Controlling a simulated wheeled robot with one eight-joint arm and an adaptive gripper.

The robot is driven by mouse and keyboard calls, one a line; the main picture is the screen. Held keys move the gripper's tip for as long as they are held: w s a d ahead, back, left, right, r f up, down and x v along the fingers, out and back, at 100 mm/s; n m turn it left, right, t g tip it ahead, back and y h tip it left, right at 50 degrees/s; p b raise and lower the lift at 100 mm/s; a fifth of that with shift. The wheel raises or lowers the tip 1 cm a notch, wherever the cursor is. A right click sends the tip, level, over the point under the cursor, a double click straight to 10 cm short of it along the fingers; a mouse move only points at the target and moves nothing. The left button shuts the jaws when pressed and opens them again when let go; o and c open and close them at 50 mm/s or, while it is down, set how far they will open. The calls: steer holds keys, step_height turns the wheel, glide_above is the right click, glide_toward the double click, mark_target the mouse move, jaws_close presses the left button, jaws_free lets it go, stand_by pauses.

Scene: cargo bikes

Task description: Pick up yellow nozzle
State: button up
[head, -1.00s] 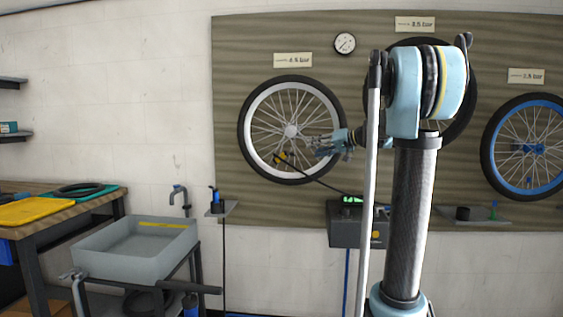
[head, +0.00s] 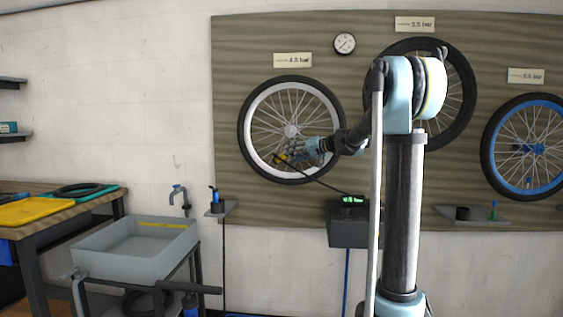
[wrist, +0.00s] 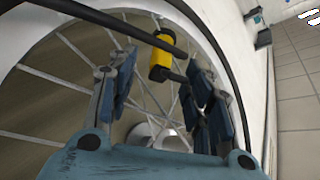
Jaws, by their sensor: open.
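The yellow nozzle (head: 279,159) sits at the lower left of the white-rimmed wheel (head: 258,104), with a black hose running from it. In the wrist view the nozzle (wrist: 160,58) shows yellow with black ends, near the top middle. My gripper (head: 292,152) is in front of the wheel, just right of the nozzle. In the wrist view my gripper (wrist: 160,75) is open, and the nozzle appears between its fingertips. I see no finger closed on it. I cannot tell how deep it lies between the fingers.
The wheel's spokes (wrist: 65,78) are close behind the fingers. The hose (head: 325,184) runs down to a dark box with a green display (head: 347,228). A grey basin (head: 105,261) and a workbench (head: 60,216) stand at the left.

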mark_target(286, 156)
steer(key=x, duration=0.4)
steer(key=shift+r, duration=0.1)
jaws_close()
steer(key=v, duration=2.7)
steer(key=shift+r, duration=0.2)
steer(key=shift+w, duration=0.1)
